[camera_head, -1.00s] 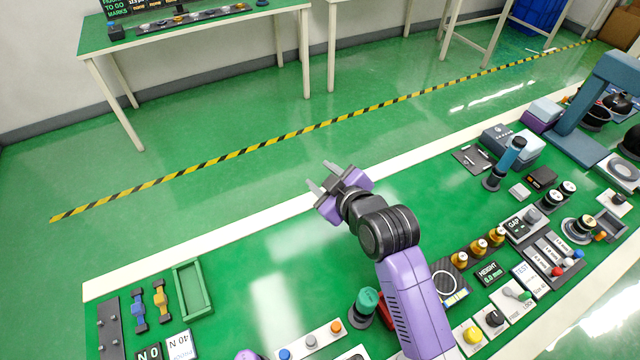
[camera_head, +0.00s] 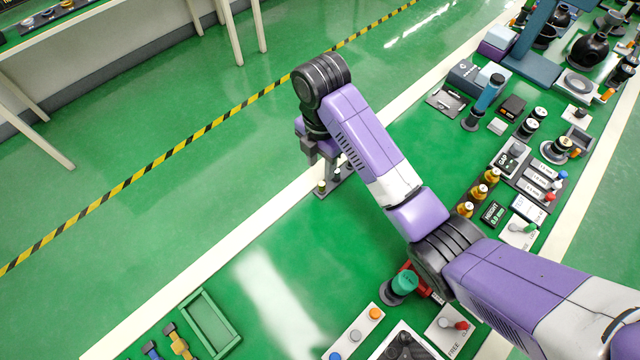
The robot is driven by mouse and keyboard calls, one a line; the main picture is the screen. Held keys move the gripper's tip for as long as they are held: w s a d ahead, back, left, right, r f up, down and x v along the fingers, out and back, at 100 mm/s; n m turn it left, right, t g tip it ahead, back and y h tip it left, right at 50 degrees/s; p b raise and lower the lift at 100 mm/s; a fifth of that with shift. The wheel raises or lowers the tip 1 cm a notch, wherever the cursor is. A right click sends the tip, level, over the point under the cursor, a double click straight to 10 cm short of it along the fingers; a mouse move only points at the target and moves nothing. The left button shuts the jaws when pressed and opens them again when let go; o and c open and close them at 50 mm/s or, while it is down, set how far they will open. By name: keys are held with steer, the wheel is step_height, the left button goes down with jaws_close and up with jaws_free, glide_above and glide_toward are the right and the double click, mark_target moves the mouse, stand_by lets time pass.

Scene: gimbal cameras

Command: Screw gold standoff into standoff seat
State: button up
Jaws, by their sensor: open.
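My gripper (camera_head: 322,158) points down at the far edge of the green table, beside the white border strip. It is open, and its fingers are partly hidden by my own wrist. Just below it is a small dark plate (camera_head: 323,194) with short posts, one with a yellowish top (camera_head: 321,186); I cannot tell whether this is the standoff seat. My gripper and arm cover part of this plate. Several gold-topped pieces (camera_head: 478,191) stand in a row right of my arm, next to the height display (camera_head: 492,214); I cannot tell whether one is the gold standoff.
A green tray (camera_head: 209,324) and blue and yellow tools (camera_head: 179,343) lie at the lower left. A teal-topped knob (camera_head: 404,282) stands close to my forearm. A blue upright cylinder (camera_head: 489,92) and several devices fill the right. The table's middle left is clear.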

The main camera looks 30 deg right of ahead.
mark_target(322, 184)
step_height(322, 184, down, 2)
steer(key=shift+f+b, duration=0.1)
steer(key=shift+b, duration=0.4)
steer(key=f, duration=0.2)
steer(key=f+p, duration=0.1)
steer(key=f, duration=0.1)
steer(key=shift+s, duration=0.35)
steer(key=shift+f, duration=0.55)
jaws_close()
